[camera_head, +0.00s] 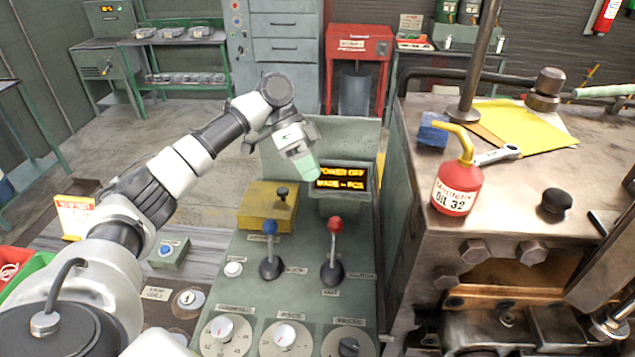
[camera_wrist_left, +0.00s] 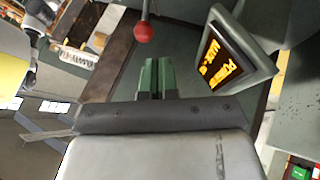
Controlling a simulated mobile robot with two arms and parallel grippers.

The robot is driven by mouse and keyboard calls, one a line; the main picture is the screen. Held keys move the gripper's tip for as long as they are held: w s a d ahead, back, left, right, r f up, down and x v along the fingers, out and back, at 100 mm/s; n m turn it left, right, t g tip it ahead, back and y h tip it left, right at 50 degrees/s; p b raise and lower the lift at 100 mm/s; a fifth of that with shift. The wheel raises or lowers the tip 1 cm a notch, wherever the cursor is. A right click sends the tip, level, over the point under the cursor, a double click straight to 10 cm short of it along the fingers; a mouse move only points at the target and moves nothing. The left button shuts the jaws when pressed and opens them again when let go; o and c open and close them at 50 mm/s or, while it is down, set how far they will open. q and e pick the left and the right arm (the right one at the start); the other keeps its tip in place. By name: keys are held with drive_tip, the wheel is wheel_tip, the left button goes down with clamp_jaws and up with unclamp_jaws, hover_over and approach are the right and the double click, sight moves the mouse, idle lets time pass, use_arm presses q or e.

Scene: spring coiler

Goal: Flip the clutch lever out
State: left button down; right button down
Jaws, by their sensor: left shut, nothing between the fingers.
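Two levers stand on the green control panel (camera_head: 305,285): one with a blue knob (camera_head: 269,227) and one with a red knob (camera_head: 335,225). Both look nearly upright. Their labels are too small to read, so I cannot tell which is the clutch lever. My left gripper (camera_head: 306,168) is shut and empty, above and behind the levers, just left of the lit display (camera_head: 342,178). In the left wrist view its green fingers (camera_wrist_left: 158,78) are together, and the red knob (camera_wrist_left: 143,32) shows beyond their tips, apart from them. My right gripper is not in view.
A yellow box (camera_head: 268,208) with a small dark knob sits behind the blue lever. Dials (camera_head: 285,337) line the panel's front. To the right, a metal machine carries a red oil can (camera_head: 457,188), a wrench (camera_head: 498,155) and a blue block (camera_head: 433,130).

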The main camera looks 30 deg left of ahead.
use_arm(q)
drive_tip(key=p, duration=0.3)
approach(334, 242)
wheel_tip(334, 242, down, 3)
drive_tip(key=w+d, duration=0.2)
drive_tip(key=w, duration=0.1)
drive_tip(key=shift+s+d+f, duration=0.1)
drive_tip(key=shift+s+f, duration=0.05)
drive_tip(key=shift+f, duration=0.2)
